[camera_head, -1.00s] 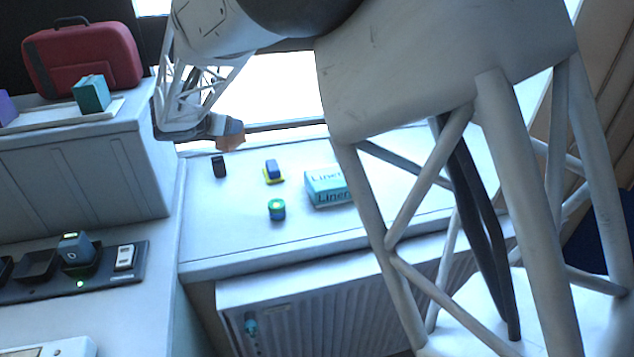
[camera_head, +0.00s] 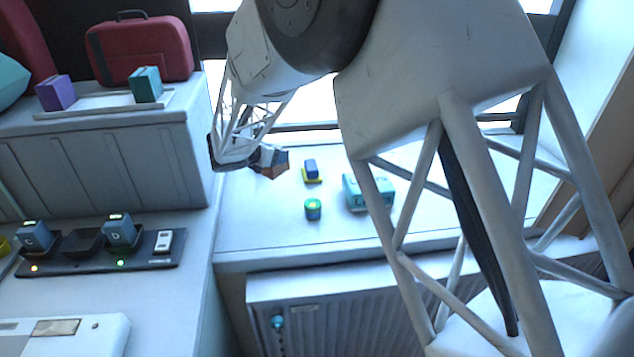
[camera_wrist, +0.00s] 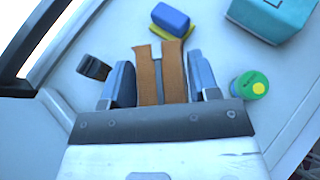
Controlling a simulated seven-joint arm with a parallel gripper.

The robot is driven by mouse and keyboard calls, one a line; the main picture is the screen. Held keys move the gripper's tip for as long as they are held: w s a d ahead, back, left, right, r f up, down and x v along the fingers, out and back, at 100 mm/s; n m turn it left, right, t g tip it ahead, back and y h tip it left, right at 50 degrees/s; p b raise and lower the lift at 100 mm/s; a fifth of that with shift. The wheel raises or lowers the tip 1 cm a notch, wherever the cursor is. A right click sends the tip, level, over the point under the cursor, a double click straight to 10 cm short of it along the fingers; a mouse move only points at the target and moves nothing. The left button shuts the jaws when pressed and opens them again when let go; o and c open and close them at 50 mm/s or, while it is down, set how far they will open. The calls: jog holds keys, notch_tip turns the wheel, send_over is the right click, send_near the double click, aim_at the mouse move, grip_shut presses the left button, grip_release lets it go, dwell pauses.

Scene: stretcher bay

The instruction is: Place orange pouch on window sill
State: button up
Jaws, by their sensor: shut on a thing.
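My gripper (camera_head: 258,158) is shut on the orange pouch (camera_head: 275,164), a small brown-orange thing in the head view, above the left part of the white sill (camera_head: 262,235) under the bright window. In the wrist view, my gripper (camera_wrist: 162,82) has its two blue-grey fingers on either side of the orange pouch (camera_wrist: 148,78), which shows as two upright brown strips with a narrow gap. The sill (camera_wrist: 215,50) lies beyond it. I cannot tell whether the pouch touches the sill.
On the sill stand a blue block (camera_head: 310,168) on a yellow base, a green-topped teal cylinder (camera_head: 313,209), and a teal-white box (camera_head: 368,192). A black item (camera_wrist: 94,68) is left of the pouch. A red case (camera_head: 140,50) tops the left cabinet (camera_head: 100,160).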

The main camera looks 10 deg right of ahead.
aim_at(275, 169)
jog(key=shift+f, duration=2.75)
jog(key=shift+f, duration=1.9)
jog(key=o, duration=1)
jog(key=shift+f, duration=0.15)
jog(key=shift+o, duration=0.2)
jog(key=shift+r, duration=0.2)
jog(key=v, duration=1.2)
